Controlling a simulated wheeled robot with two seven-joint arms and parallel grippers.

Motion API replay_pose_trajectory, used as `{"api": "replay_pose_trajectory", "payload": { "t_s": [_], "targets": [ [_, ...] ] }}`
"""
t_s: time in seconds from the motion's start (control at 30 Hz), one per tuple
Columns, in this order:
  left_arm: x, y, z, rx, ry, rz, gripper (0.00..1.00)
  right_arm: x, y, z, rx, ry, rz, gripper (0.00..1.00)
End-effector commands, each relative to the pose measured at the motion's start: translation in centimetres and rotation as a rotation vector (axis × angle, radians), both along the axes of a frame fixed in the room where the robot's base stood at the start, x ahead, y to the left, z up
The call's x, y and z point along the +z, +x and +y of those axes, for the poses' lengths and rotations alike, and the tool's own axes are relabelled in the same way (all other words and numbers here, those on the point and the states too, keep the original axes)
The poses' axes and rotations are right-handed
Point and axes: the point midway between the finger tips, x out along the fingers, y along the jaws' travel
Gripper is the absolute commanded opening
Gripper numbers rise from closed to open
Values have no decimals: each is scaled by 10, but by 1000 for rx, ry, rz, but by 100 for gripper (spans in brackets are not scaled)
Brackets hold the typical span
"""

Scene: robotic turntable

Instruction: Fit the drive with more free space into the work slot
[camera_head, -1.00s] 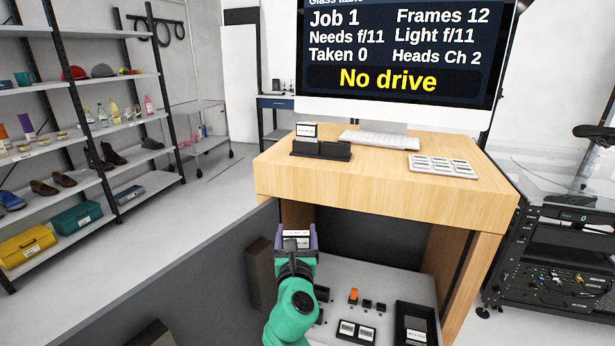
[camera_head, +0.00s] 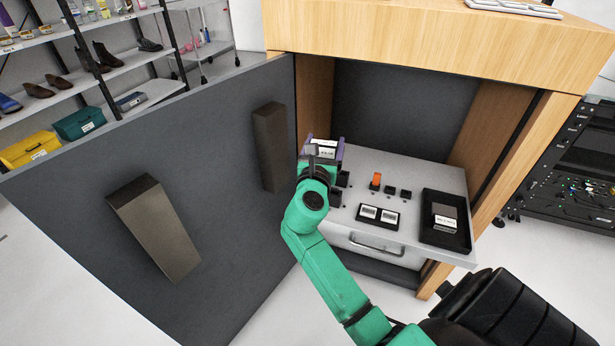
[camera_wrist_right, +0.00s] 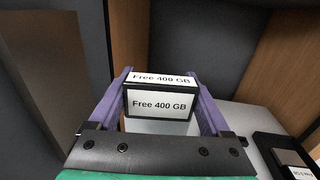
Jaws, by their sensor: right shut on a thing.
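My right gripper (camera_head: 323,146) has purple fingers and is shut on a drive over the left side of the pulled-out drawer (camera_head: 365,240). In the right wrist view the drive (camera_wrist_right: 160,104) sits between the fingers, its white labels reading "Free 400 GB". A black tray (camera_head: 429,236) at the drawer's right holds a dark block with a white label (camera_head: 445,223). A black holder with two white-faced pieces (camera_head: 378,215) sits at the drawer's front. I cannot tell which part is the work slot. My left gripper is not in view.
An orange piece (camera_head: 376,181) and small black blocks (camera_head: 397,192) stand mid-drawer. An open grey door (camera_head: 225,180) with dark handle blocks is close left of my arm. The wooden desk top (camera_head: 430,35) overhangs the drawer. The cabinet's right leg (camera_head: 500,190) bounds the right side.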

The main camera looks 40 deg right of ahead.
Motion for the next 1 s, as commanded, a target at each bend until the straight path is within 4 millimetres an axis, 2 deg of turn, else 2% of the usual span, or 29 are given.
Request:
{"api": "replay_pose_trajectory", "payload": {
  "t_s": [0.03,0.17,0.3,0.67,1.0],
  "targets": [
    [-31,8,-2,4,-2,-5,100,-29,6,-12,-45,-1,-7,21],
    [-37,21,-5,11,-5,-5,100,-38,15,-34,-124,-2,-3,21],
    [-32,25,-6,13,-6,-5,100,-35,18,-41,-149,-3,-1,21],
    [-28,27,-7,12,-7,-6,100,-35,18,-40,-148,-3,-1,21],
    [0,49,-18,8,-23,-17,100,-50,18,-40,-147,-3,-1,21]
  ]
}}
